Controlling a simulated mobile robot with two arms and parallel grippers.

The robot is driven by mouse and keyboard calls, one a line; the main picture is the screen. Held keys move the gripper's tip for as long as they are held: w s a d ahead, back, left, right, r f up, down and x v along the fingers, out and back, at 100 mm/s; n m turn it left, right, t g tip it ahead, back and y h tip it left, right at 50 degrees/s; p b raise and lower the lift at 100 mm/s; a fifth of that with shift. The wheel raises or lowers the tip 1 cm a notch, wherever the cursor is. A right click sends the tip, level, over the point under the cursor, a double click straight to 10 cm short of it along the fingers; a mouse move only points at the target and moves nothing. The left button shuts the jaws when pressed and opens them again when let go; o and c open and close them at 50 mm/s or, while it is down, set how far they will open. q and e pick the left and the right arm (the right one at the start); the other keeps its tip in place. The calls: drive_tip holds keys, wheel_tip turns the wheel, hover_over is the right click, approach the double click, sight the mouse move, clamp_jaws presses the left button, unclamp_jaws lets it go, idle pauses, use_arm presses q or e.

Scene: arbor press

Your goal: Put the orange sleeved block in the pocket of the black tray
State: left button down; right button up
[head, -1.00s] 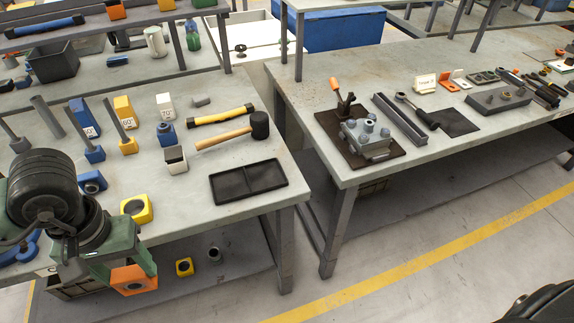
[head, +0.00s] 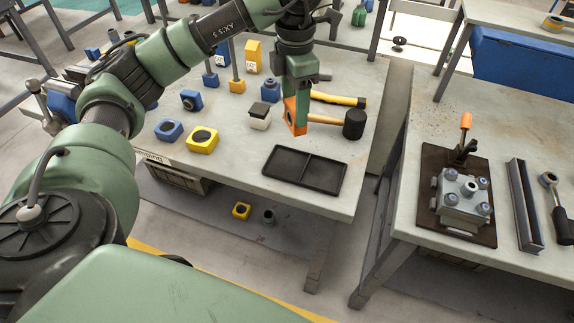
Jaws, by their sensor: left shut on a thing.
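My left gripper (head: 300,112) comes down from the top middle and is shut on the orange sleeved block (head: 289,110). It holds the block above the left table, behind the black tray and left of the mallet head. The fingers hide part of the block. The black tray (head: 268,173) lies flat near the table's front right corner. A thin divider splits it into two pockets, and both look empty. My right gripper is not in view.
A yellow block (head: 202,148) and blue blocks (head: 169,138) stand left of the tray. A mallet (head: 354,124) lies behind right. The table is bare around the tray.

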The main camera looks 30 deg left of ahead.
use_arm(q)
drive_tip(key=w+a+r+n, duration=0.3)
drive_tip(key=n, duration=0.7)
drive_tip(key=f, duration=1.9)
drive_tip(key=shift+s+a+f, duration=0.15)
drive_tip(key=shift+s, duration=0.15)
drive_tip(key=shift+f, duration=0.4)
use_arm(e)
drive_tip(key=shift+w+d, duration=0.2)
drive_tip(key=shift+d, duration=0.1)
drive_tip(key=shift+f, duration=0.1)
